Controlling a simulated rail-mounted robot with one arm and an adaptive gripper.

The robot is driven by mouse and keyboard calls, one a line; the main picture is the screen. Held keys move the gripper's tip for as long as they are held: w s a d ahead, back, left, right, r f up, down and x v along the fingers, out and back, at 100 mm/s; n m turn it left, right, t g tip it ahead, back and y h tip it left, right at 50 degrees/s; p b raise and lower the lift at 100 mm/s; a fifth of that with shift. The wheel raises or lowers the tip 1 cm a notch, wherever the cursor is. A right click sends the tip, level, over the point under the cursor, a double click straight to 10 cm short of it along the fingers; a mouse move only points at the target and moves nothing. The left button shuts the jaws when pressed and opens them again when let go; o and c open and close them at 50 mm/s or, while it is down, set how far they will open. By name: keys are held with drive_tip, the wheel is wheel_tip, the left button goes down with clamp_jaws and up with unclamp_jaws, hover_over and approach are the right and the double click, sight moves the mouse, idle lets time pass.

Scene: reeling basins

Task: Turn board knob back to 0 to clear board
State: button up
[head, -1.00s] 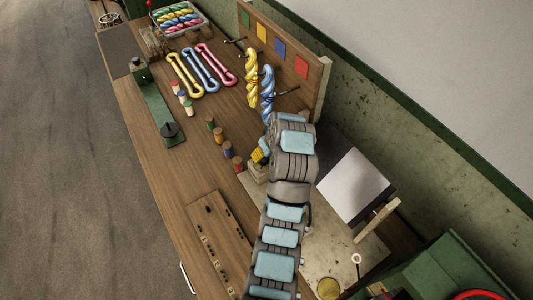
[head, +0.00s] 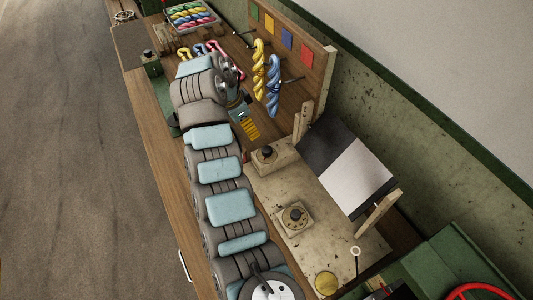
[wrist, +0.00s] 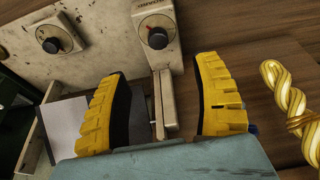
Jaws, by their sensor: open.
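A pale box carries a black board knob (wrist: 157,39) over a round dial, with small lettering that appears upside down in the wrist view. The box knob also shows in the head view (head: 266,152). My gripper (wrist: 162,72) is open and empty, with yellow pads on either side of the box's lower part in the picture; the knob lies beyond the fingertips. In the head view my gripper (head: 243,116) is left of the box, partly hidden by my arm.
A second dial (head: 295,217) sits on the pale plate and shows in the wrist view (wrist: 50,45). A dark and white sloped board (head: 355,175) stands to the right. Yellow (head: 258,70) and blue (head: 273,85) skeins hang from pegs on the wooden rack.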

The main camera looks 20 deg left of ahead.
sight(267, 149)
drive_tip(key=shift+m+t+h, duration=0.3)
drive_tip(key=shift+m+h, duration=0.1)
drive_tip(key=shift+m, duration=0.2)
drive_tip(key=x, duration=1.5)
drive_tip(key=shift+d+f+b, duration=0.2)
drive_tip(key=shift+f+b, duration=0.15)
drive_tip(key=shift+b, duration=0.05)
drive_tip(key=c, duration=1.2)
